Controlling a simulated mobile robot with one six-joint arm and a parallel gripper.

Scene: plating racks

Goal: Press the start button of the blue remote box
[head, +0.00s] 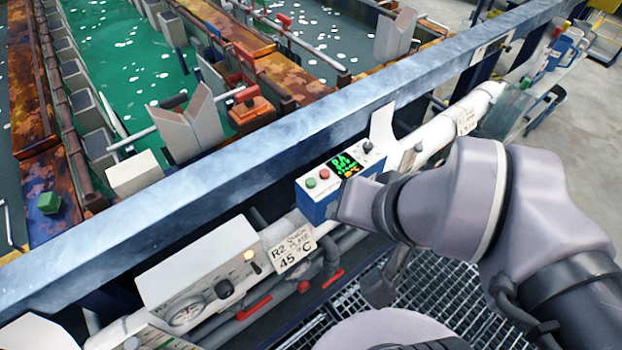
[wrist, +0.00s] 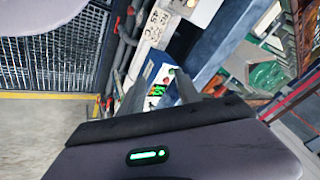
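The blue remote box (head: 318,207) is on the near side of the long steel rail, right of centre in the head view. Its pale top carries a green button (head: 310,183), a red button (head: 324,173), a lit display (head: 345,165) and a dark knob (head: 367,147). The box (wrist: 149,72) also shows in the wrist view, beyond and between my fingers. My gripper (wrist: 148,73) has its two grey fingers apart, with nothing held between them. In the head view my wrist is just right of the box, and the fingertips cannot be made out.
A white gauge panel (head: 200,265) and an "R2 45 °C" label (head: 292,248) are left of the box. A white pipe (head: 450,128) runs behind my arm. Tanks of green liquid (head: 120,50) lie beyond the steel rail (head: 240,150). Metal grating (head: 450,290) lies below.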

